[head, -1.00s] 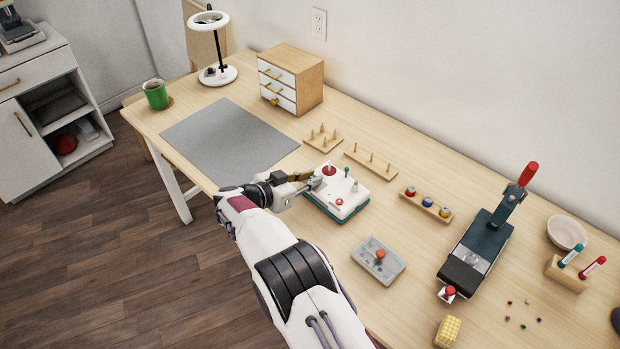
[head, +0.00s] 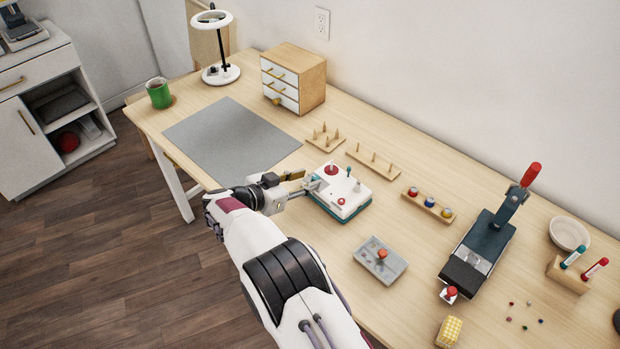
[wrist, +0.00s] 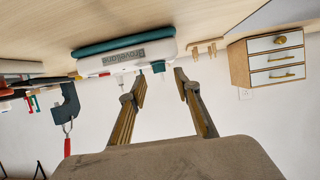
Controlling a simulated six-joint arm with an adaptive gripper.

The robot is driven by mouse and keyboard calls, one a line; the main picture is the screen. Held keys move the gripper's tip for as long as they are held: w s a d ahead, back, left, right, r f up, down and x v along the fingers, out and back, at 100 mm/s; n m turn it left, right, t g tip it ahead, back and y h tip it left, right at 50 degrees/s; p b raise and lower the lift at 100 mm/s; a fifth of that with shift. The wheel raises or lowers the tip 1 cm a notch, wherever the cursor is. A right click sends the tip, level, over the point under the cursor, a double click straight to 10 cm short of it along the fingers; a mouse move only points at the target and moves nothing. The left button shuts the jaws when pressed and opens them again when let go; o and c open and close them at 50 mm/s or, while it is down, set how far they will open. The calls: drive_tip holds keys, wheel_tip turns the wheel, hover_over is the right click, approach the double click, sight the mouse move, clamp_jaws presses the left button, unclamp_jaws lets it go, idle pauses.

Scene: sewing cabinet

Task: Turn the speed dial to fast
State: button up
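A small white machine with a teal base (head: 350,207) stands on the table in the middle of the head view. On its top are a red round part (head: 331,169), a small teal knob (head: 348,171) and a red knob (head: 341,201); I cannot tell which is the speed dial. My gripper (head: 314,184) is at the machine's left side, its fingertips close to the edge. In the wrist view, the picture is upside down, and the open fingers (wrist: 160,82) have an empty gap between them. The machine's lettered side (wrist: 125,55) lies just beyond them; contact is unclear.
A peg board (head: 325,139) and a pegged strip (head: 373,162) stand behind the machine. A grey mat (head: 232,135) lies clear to the left.

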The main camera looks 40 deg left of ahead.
drive_tip(key=v, duration=0.8)
drive_tip(key=shift+s+r, duration=0.15)
drive_tip(key=shift+s, duration=0.15)
drive_tip(key=w+d+r+n+t, duration=0.1)
drive_tip(key=w+d+r, duration=0.3)
drive_tip(key=w, duration=0.3)
drive_tip(key=n+g+y, duration=0.2)
drive_tip(key=n+y, duration=0.2)
drive_tip(key=y, duration=0.2)
approach(316, 177)
drive_tip(key=shift+w+a, duration=0.25)
drive_tip(key=shift+x, duration=3.9)
